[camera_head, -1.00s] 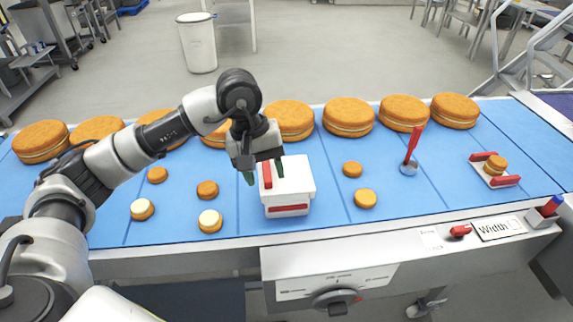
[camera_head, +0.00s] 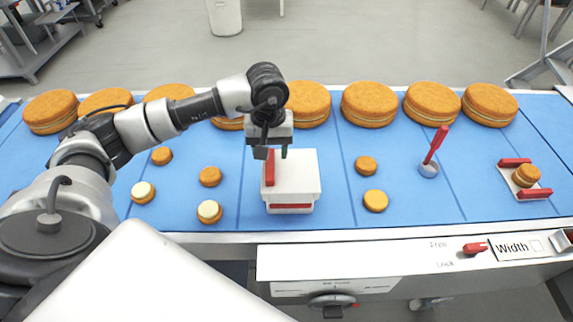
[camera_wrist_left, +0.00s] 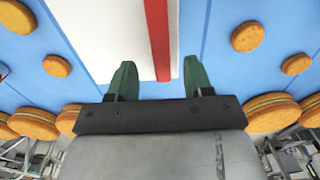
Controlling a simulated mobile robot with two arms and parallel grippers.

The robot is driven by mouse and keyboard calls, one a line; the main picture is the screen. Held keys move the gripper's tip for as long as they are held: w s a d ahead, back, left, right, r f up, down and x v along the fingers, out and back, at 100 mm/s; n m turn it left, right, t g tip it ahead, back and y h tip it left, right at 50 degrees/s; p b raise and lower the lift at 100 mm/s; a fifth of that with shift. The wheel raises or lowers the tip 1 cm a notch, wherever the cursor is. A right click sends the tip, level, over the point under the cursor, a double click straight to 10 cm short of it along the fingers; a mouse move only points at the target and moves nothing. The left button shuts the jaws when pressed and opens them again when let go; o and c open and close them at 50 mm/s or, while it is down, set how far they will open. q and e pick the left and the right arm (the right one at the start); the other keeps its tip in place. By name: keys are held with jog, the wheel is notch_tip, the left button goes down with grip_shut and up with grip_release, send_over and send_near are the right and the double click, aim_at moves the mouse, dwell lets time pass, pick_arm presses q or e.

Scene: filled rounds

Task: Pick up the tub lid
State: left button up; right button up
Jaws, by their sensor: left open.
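The tub (camera_head: 290,208) is white with a red band on its front and stands on the blue belt. Its white lid (camera_head: 298,175) is on top, with a raised red bar handle (camera_head: 269,170) near the left side. My left gripper (camera_head: 275,153) is open and empty at the lid's far edge, pointing down. In the left wrist view the handle (camera_wrist_left: 158,45) lies between the lines of the two green fingers of the gripper (camera_wrist_left: 158,72), with clear gaps on both sides. The lid (camera_wrist_left: 105,40) shows there too. The height between fingertips and lid is hard to tell. My right gripper is not in view.
Several large round cakes (camera_head: 369,104) line the belt's far side. Small rounds lie left (camera_head: 210,177) and right (camera_head: 375,201) of the tub. A red-handled tool (camera_head: 436,145) stands in a small holder to the right. A white tray with red ends (camera_head: 529,192) holds a small filled round.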

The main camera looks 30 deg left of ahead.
aim_at(270, 159)
pick_arm(q)
notch_tip(270, 159, down, 2)
jog(key=shift+a+f+p, duration=0.1)
jog(key=shift+p, duration=0.25)
jog(key=shift+s+f, duration=0.1)
jog(key=shift+f, duration=0.4)
jog(key=c, duration=0.5)
grip_shut()
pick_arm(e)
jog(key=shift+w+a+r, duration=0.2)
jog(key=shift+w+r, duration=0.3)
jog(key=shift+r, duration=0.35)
pick_arm(q)
jog(key=shift+r, duration=0.2)
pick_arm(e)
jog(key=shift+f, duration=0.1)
